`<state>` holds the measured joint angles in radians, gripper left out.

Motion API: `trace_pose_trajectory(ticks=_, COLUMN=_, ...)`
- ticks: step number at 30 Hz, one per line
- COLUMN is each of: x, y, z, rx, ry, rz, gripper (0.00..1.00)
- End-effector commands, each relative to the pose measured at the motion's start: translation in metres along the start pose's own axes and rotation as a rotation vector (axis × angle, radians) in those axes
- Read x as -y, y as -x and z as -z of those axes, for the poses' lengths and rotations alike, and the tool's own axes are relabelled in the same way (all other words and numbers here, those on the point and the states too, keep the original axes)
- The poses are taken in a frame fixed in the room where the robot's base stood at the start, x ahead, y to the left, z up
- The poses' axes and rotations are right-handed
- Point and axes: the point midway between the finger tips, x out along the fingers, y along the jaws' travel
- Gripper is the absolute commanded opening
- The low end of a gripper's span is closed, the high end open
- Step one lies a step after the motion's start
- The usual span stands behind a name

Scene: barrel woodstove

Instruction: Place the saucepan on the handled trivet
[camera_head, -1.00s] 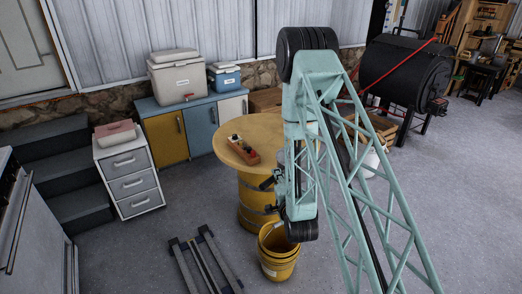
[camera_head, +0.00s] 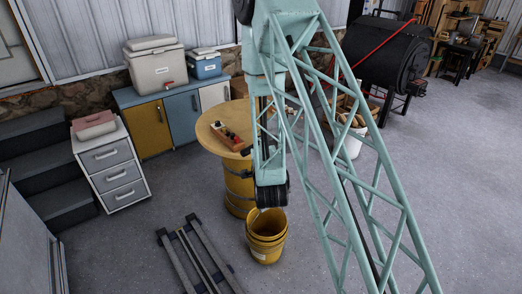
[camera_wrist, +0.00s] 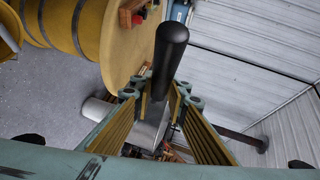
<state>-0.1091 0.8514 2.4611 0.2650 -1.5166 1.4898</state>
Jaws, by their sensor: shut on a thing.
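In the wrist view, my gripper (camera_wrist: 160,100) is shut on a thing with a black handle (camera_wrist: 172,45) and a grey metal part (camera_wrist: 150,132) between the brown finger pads. This looks like the saucepan's handle, but I cannot make out the pan's bowl. In the head view, my arm hides the gripper and what it holds. I cannot pick out the handled trivet in either view.
A round wooden spool table (camera_head: 212,125) bears a wooden block with knobs (camera_head: 231,137). Yellow buckets (camera_head: 266,238) stand before it. A black barrel stove (camera_head: 385,60) is at the back right. Drawers (camera_head: 115,170) stand left. Open floor lies at right.

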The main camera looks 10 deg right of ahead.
Motion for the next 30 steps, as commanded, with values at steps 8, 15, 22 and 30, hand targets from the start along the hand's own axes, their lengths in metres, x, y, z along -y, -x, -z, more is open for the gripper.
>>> trace_pose_trajectory(ticks=8, x=0.030, y=0.014, z=0.004, rx=-0.046, ry=-0.015, rz=0.002, gripper=0.00)
trace_pose_trajectory(ticks=15, x=0.050, y=0.027, z=0.008, rx=-0.085, ry=-0.034, rz=-0.004, gripper=0.00)
trace_pose_trajectory(ticks=22, x=0.065, y=0.039, z=0.012, rx=-0.115, ry=-0.052, rz=-0.009, gripper=0.00)
trace_pose_trajectory(ticks=30, x=0.072, y=0.046, z=0.014, rx=-0.132, ry=-0.063, rz=-0.013, gripper=0.00)
